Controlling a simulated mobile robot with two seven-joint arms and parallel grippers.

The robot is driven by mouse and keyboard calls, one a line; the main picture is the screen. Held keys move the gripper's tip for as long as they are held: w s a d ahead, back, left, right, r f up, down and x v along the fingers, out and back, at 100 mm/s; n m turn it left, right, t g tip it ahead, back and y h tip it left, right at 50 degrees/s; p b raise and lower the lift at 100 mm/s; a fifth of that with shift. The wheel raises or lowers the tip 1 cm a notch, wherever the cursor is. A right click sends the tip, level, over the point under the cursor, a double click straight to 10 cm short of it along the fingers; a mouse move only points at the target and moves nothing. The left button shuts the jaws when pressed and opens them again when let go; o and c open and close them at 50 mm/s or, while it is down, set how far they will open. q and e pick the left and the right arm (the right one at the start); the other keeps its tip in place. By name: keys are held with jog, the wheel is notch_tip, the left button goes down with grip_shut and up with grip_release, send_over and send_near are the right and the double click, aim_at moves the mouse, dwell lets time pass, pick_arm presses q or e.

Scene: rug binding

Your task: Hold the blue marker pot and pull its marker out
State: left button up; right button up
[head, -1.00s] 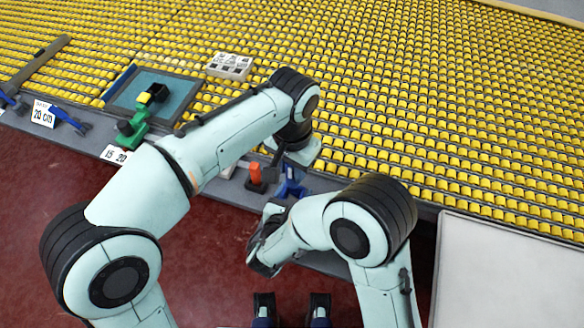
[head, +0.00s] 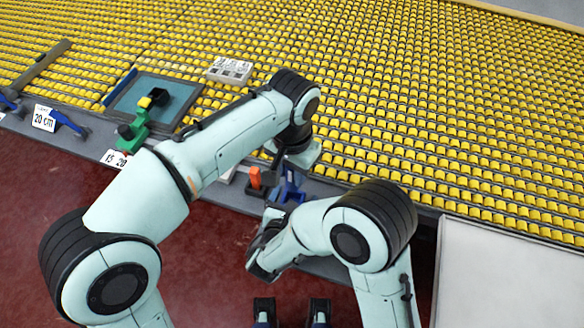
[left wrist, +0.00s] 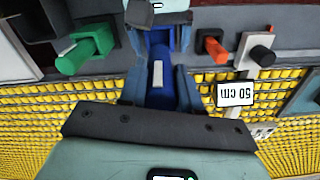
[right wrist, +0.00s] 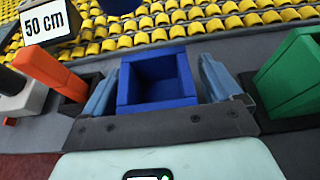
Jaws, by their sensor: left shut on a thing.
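The blue marker pot (right wrist: 185,95) is an open square box in the right wrist view, and its inside looks empty. My right gripper (right wrist: 160,85) has one finger close against each side of it. The pot also shows in the head view (head: 290,190). The blue marker (left wrist: 158,82), with a pale strip along it, is between the fingers of my left gripper (left wrist: 160,88) in the left wrist view. The left gripper is shut on it, beside the pot side of the ledge. The marker's lower end is hard to make out.
An orange marker in a dark pot (right wrist: 40,72) stands on one side of the blue pot, a green pot (right wrist: 290,80) on the other. A 50 cm sign (left wrist: 235,93) is close by. Rows of yellow pieces (head: 440,110) fill the board behind. A pale panel (head: 505,275) lies at right.

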jog(key=v, duration=1.2)
jog(key=shift+w+r, duration=0.1)
